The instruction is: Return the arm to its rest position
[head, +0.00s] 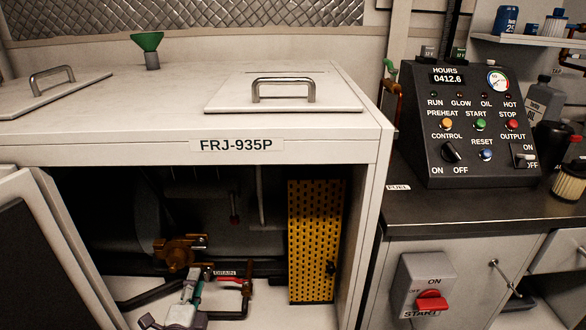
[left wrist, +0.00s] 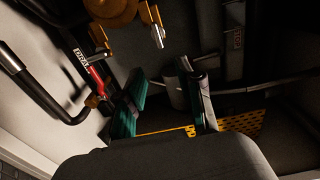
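My left gripper (head: 193,284) reaches into the open front of the cabinet (head: 240,146) from below, in the head view. In the left wrist view its two teal-padded fingers (left wrist: 165,105) stand apart with nothing clearly held between them. A red-handled valve (head: 226,274) is just right of the gripper in the head view; its red lever also shows in the left wrist view (left wrist: 97,81), beside one finger. A brass-coloured fitting (head: 175,254) sits just behind the gripper. My right gripper is in neither view.
A yellow perforated panel (head: 313,240) stands inside the cabinet at right. The open door (head: 42,250) is at left, and dark pipes run low inside. A control panel (head: 470,125) stands on the right counter, above a red rotary switch (head: 431,301). A green funnel (head: 148,45) stands on top.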

